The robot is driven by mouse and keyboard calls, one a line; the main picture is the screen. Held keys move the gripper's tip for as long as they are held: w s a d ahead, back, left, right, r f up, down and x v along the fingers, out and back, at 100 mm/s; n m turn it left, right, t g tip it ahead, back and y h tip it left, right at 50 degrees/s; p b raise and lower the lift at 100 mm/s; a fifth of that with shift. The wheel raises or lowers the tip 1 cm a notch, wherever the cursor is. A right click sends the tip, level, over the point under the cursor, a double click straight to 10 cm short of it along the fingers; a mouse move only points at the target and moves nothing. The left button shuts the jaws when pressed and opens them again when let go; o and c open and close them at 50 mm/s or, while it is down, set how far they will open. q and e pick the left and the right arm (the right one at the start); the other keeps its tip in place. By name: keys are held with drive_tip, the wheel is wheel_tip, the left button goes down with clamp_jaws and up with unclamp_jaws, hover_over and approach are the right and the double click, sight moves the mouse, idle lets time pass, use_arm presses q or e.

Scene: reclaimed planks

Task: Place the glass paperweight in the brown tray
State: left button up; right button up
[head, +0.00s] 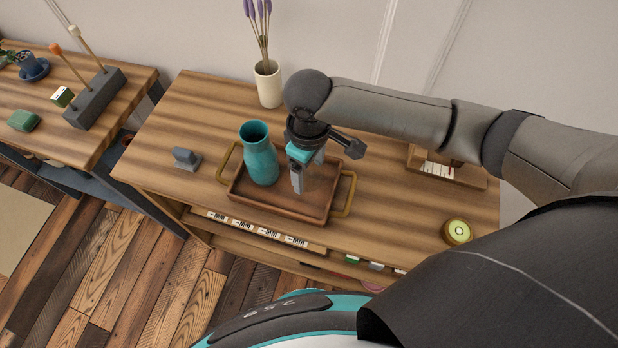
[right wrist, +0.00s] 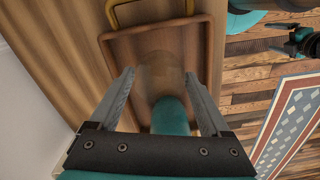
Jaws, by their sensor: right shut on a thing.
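The brown tray (head: 283,207) lies on the wooden sideboard, with brass handles at its left and right ends. My right gripper (head: 306,186) reaches down over the tray's right half. It is shut on the see-through glass paperweight (right wrist: 160,68), which shows between the fingers in the right wrist view and only faintly (head: 318,180) in the head view. I cannot tell whether the paperweight touches the tray floor. A teal vase (head: 260,158) stands in the tray's left half, close beside the gripper. A teal and dark part at the right wrist view's right edge may be my left gripper (right wrist: 304,42); its jaws are unclear.
A cream vase with lavender (head: 268,86) stands behind the tray. A grey block-shaped object (head: 186,159) sits left of it. A wooden holder with white cards (head: 440,170) and a round green-faced item (head: 457,231) are on the right. A second table (head: 120,100) stands left.

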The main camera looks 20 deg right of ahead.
sight(309, 173)
wheel_tip(309, 173, down, 4)
drive_tip(key=shift+b, duration=0.65)
drive_tip(key=shift+r, duration=0.1)
drive_tip(key=o, duration=1.4)
wheel_tip(309, 173, up, 12)
drive_tip(key=p, duration=0.4)
